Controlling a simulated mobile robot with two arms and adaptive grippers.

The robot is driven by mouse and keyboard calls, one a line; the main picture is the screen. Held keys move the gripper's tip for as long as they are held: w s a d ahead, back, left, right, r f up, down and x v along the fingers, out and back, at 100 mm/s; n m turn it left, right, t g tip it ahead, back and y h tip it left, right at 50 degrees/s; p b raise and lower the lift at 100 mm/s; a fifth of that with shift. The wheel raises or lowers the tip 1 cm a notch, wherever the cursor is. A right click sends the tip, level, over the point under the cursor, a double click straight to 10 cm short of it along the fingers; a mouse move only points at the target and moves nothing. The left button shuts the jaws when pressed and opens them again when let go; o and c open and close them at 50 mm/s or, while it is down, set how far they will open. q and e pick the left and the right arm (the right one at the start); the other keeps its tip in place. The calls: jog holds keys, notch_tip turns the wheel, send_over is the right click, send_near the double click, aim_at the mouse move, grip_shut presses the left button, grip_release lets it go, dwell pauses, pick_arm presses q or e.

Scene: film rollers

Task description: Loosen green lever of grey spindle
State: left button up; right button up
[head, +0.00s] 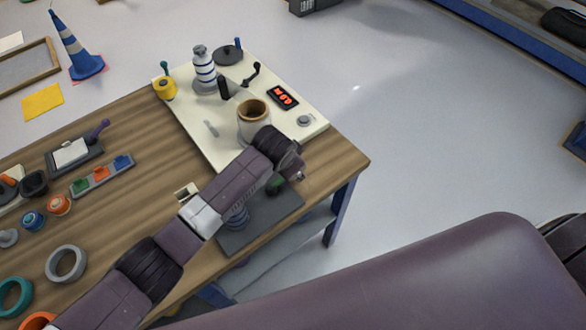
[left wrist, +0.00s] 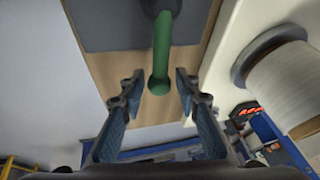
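The green lever (left wrist: 161,50) shows in the left wrist view as a rod with a rounded end, hanging between my left gripper's fingers. My left gripper (left wrist: 159,86) is open, with a finger on either side of the lever's rounded end and gaps visible on both sides. In the head view, a small dark green part (head: 275,187) shows beside my left arm, above a dark grey plate (head: 262,222). The grey spindle is mostly hidden by my arm; a ribbed grey piece (head: 238,217) shows beside it. My right gripper is not in view.
A cream panel (head: 320,125) on the wooden table holds a brown-rimmed pot (head: 252,118), a striped post (head: 204,68) and a red display (head: 283,96). A pale roll (left wrist: 285,85) stands close right in the left wrist view. Rings and small parts fill the table's left.

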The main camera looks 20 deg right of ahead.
pick_arm(q)
jog(key=shift+o, duration=0.5)
jog(key=shift+s, duration=0.1)
jog(key=v, duration=1.2)
jog(key=shift+f, duration=0.1)
